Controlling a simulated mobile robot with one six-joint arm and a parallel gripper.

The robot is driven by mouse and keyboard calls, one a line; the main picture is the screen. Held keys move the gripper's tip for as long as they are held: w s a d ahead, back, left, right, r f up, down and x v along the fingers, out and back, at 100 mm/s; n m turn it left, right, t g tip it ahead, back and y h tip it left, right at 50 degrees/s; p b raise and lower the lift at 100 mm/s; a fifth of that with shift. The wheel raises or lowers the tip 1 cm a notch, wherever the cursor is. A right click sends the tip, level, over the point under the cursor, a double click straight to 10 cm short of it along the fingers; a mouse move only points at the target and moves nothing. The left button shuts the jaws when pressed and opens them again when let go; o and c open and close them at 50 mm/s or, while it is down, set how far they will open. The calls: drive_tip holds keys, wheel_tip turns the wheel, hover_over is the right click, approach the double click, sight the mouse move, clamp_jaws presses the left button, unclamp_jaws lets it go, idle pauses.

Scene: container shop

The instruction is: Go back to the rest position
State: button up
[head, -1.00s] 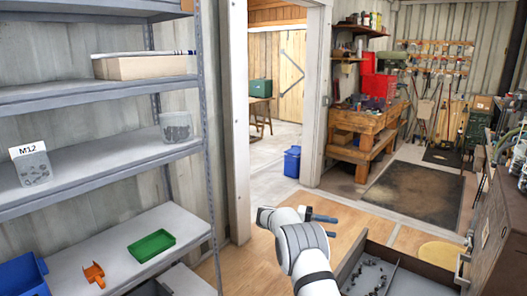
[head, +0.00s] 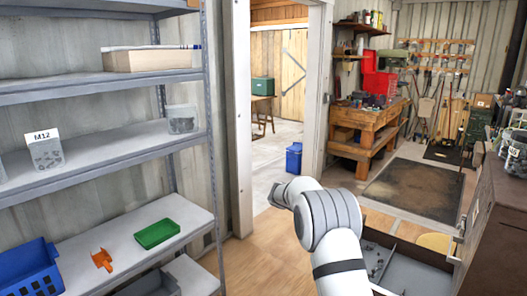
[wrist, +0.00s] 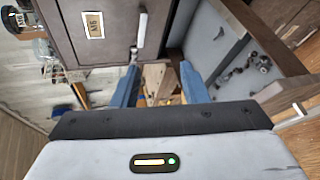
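My gripper (wrist: 159,72) shows in the wrist view with its two blue fingers spread apart and nothing between them. It points past the front of a dark cabinet with a label and a pale handle (wrist: 141,30). In the head view my arm rises from the bottom centre, and the fingers are hidden behind it. An open drawer (head: 408,272) lies to the right of my arm, with small dark bolts inside. The bolts (wrist: 247,64) also show in the wrist view, to the right of the fingers.
At left, a grey shelf (head: 105,147) carries an M12 bin (head: 45,153), a blue crate (head: 28,270), an orange scoop (head: 102,260) and a green tray (head: 157,234). A cabinet (head: 500,225) stands at right.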

drive_tip(key=s+a+n+t+y+b, duration=0.25)
drive_tip(key=s+y+b, duration=0.4)
drive_tip(key=s, duration=1.25)
drive_tip(key=s+a+f+t+y+b, duration=0.1)
drive_tip(key=s+a+f+y, duration=0.1)
drive_tip(key=s, duration=0.3)
drive_tip(key=s+a+f+t+y+b, duration=0.1)
drive_tip(key=s+a+f+t+y, duration=0.1)
drive_tip(key=s, duration=0.3)
drive_tip(key=s+a+f+m+t+y+b, duration=0.1)
drive_tip(key=s+a+f+y, duration=0.1)
drive_tip(key=s, duration=0.4)
wheel_tip(320, 180, down, 2)
drive_tip(key=shift+a+f+y, duration=0.2)
drive_tip(key=shift+f+y, duration=0.05)
drive_tip(key=shift+y, duration=0.3)
